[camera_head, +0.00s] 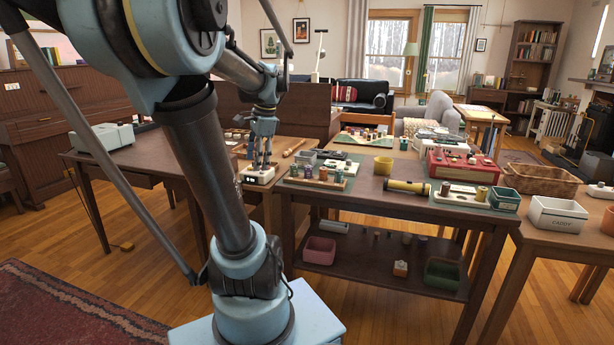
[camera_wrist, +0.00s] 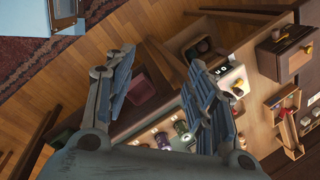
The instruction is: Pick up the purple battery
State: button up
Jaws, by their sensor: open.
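My gripper (camera_head: 261,163) is open and hangs, fingers down, over or beside a white holder with dark sockets (camera_head: 260,176), at the left end of the table with the green mat. In the wrist view its two blue-grey fingers stand apart with nothing seen between their tips. A small purplish cylinder, which looks like the purple battery (camera_wrist: 162,140), stands in a row beside a green one (camera_wrist: 182,129), low between the fingers and partly hidden. In the head view a wooden tray (camera_head: 315,183) holds several small cylinders right of my gripper; their colours are hard to tell.
A yellow-ended dark cylinder (camera_head: 407,187) lies on the mat near a yellow cup (camera_head: 383,166). A red box (camera_head: 464,165), a wicker basket (camera_head: 541,180) and a white caddy (camera_head: 556,215) are farther right. A lower shelf holds a pink bin (camera_head: 320,250) and a green bin (camera_head: 442,273).

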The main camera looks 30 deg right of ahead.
jog(key=w+d+r+m, duration=0.2)
jog(key=d+r+m, duration=0.2)
jog(key=d+m, duration=0.55)
jog(key=m+t, duration=0.1)
jog(key=m, duration=0.4)
send_near(308, 166)
jog(key=shift+n, duration=0.25)
jog(key=x, duration=0.8)
jog(key=shift+s+a+f, duration=0.1)
jog(key=shift+f, duration=0.35)
jog(key=shift+c, duration=0.3)
grip_shut()
